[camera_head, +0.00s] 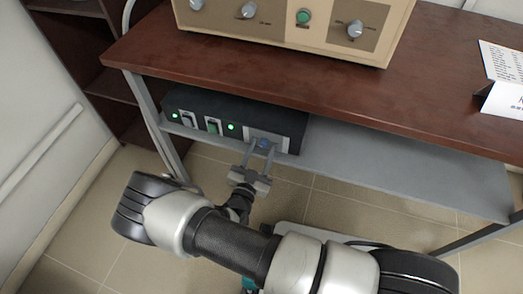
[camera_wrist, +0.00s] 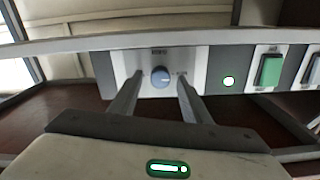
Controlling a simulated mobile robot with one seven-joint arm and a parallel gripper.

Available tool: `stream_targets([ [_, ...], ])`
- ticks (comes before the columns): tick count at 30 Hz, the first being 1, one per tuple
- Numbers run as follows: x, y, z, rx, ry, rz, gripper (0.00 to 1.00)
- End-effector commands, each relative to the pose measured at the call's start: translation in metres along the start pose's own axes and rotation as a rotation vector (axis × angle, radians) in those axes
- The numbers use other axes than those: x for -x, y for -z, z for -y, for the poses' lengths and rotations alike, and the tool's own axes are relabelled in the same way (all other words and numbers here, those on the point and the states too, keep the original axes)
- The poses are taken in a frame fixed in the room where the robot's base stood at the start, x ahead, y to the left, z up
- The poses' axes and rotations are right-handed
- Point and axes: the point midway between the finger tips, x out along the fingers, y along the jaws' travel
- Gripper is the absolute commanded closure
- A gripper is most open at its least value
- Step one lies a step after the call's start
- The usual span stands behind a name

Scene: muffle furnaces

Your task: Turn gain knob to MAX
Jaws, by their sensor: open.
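The knob (camera_head: 264,142) is a small blue-grey dial on a light plate at the right end of a black control box (camera_head: 205,118) under the table. It also shows in the wrist view (camera_wrist: 160,77), with a pale pointer mark and small lettering too fine to read. My gripper (camera_head: 262,147) is open in front of the plate. In the wrist view, the fingers (camera_wrist: 160,88) stand on either side of the knob, with a visible gap on each side. I cannot tell how far the tips are from the plate.
A beige instrument (camera_head: 290,35) with several knobs stands on top. A paper sign (camera_head: 503,75) is at right.

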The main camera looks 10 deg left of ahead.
Motion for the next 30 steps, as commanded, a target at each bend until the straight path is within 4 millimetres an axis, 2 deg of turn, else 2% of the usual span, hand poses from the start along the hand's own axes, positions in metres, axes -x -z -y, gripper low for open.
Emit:
stream_targets([
  [7, -0.0007, 0.0002, 0.0003, 0.000, 0.000, 0.000, 0.57],
  [12, -0.0005, 0.0002, 0.0002, 0.000, 0.000, 0.000, 0.85],
  [15, -0.0004, 0.0001, 0.0002, 0.000, 0.000, 0.000, 0.98],
  [23, -0.0002, 0.0002, 0.0001, -0.028, 0.001, 0.000, 0.98],
  [30, -0.0001, 0.0001, -0.0001, -0.152, 0.001, 0.000, 0.98],
])
